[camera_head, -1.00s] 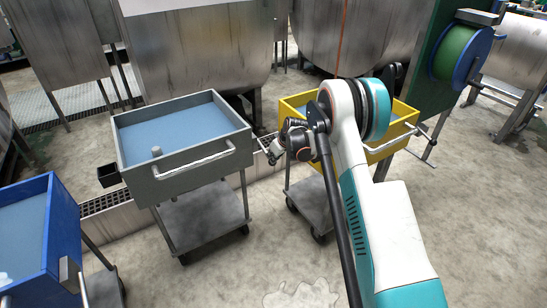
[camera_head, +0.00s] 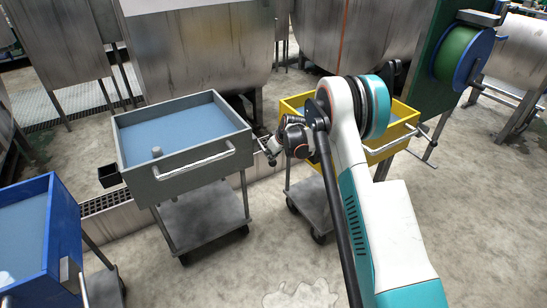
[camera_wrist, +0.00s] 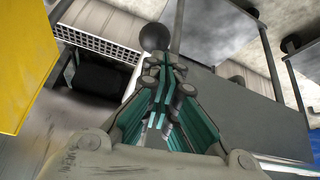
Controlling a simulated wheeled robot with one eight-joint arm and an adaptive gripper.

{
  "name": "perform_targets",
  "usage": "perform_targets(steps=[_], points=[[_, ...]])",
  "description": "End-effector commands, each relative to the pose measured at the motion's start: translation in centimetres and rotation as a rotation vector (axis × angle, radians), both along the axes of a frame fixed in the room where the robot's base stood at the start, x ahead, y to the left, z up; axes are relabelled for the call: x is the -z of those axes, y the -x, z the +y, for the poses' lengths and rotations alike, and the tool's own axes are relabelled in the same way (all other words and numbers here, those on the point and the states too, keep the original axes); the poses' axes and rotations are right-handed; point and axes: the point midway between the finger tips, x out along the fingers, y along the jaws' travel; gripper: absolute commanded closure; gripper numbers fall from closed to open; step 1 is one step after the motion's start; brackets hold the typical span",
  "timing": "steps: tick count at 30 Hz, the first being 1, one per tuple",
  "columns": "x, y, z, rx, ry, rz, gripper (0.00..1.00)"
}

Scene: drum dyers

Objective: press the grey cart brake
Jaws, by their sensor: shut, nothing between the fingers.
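The grey cart (camera_head: 190,163) stands left of centre in the head view, with blue liquid in its tray and a bar handle on its front. My gripper (camera_head: 267,147) is just right of its right side, between it and the yellow cart. In the wrist view my gripper (camera_wrist: 165,68) is shut and empty. A dark round knob (camera_wrist: 155,37), which looks like the brake's, sits just beyond the fingertips. I cannot tell whether they touch. The grey cart's side panel (camera_wrist: 248,118) fills the right of the wrist view. The brake is not clearly visible in the head view.
The yellow cart (camera_head: 298,103) stands close on the right, partly behind my arm. A blue cart (camera_head: 40,235) is at the lower left. Metal drums (camera_head: 195,55) stand behind. The floor is open in front of the grey cart.

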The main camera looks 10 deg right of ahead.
Motion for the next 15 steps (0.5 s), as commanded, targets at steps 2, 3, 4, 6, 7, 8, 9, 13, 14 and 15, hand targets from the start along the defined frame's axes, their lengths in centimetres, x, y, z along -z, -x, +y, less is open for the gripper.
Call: perform_targets(steps=[2,3,4,6,7,8,9,13,14,15], points=[[-2.2,-0.1,0.6,0.0,0.001,-0.004,1.0],[-2.1,0.7,0.1,0.003,0.0,-0.003,1.0],[-2.1,1.5,-0.2,0.004,0.0,-0.004,1.0],[-2.1,2.9,-0.8,0.004,-0.001,-0.003,1.0],[-2.1,3.6,-1.0,0.003,-0.001,-0.004,1.0],[-2.1,4.2,-1.3,0.004,-0.001,-0.004,1.0],[-2.1,4.9,-1.6,0.004,-0.001,-0.004,1.0],[-2.0,7.0,-2.3,0.003,-0.001,-0.005,1.0],[-2.0,7.4,-2.5,0.003,-0.001,-0.005,1.0],[-2.0,7.8,-2.7,0.004,0.0,-0.006,1.0]])
